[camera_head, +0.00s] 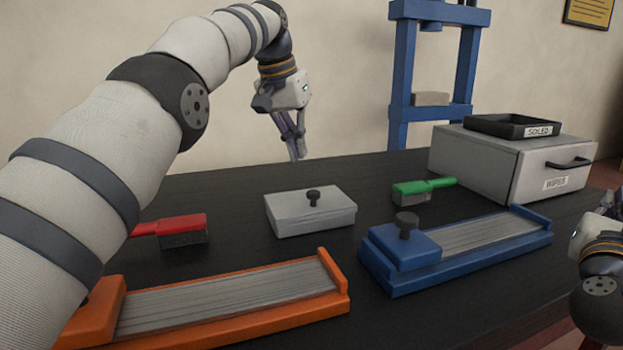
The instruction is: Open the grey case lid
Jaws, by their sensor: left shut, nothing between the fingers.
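The grey case (311,222) sits on the dark table near the middle. Its flat lid (290,203) is on and closed, with a black knob (313,197) on top. My left gripper (298,156) is above and behind the case, near the table's far edge. It points down, its fingers are together, and it is empty and apart from the case. My right arm shows only in part at the right edge, and its fingertips cannot be made out.
A red brush (184,230) lies left of the case, and a green brush (425,189) lies right. An orange fixture (230,300) and a blue fixture (460,245) stand in front. A drawer box (480,160) with a black "SOILED" tray (495,125) stands at the back right, near a blue frame (402,80).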

